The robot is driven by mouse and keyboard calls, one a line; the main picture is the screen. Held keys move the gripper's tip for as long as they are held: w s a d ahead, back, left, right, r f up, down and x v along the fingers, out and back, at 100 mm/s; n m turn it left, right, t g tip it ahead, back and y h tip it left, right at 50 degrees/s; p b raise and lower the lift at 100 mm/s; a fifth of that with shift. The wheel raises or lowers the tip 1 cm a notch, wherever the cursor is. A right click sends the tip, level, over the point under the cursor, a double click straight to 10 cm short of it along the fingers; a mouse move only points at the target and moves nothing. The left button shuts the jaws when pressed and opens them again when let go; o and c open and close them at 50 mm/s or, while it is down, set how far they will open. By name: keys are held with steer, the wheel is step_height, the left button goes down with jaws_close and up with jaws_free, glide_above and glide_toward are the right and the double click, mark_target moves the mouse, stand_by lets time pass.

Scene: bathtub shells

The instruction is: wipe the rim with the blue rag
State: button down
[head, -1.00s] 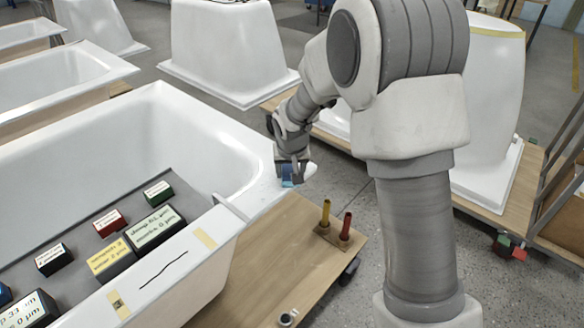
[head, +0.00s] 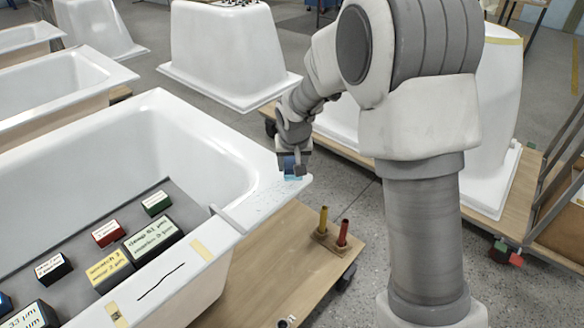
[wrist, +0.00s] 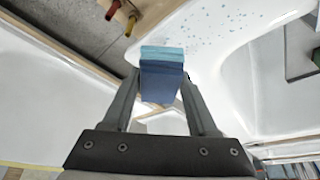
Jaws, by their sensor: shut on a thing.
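The white bathtub shell (head: 240,138) stands on a wooden cart, with its rim (head: 268,187) running around the near corner. Small blue specks (wrist: 195,28) are scattered on the rim; in the head view they show faintly left of my gripper. My gripper (head: 291,163) is at the far right corner of the rim, shut on the folded blue rag (head: 293,172). The wrist view shows the rag (wrist: 162,72) between both fingers, over the white surface. I cannot tell whether the rag touches the rim.
Labelled blocks, including a red one (head: 108,232) and a green one (head: 156,202), sit on a grey board in the tub. A yellow and a red peg (head: 343,232) stand on the wooden cart top (head: 280,255). Other white shells (head: 222,45) stand behind.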

steer(key=shift+r+p, duration=1)
steer(key=shift+r, duration=0.75)
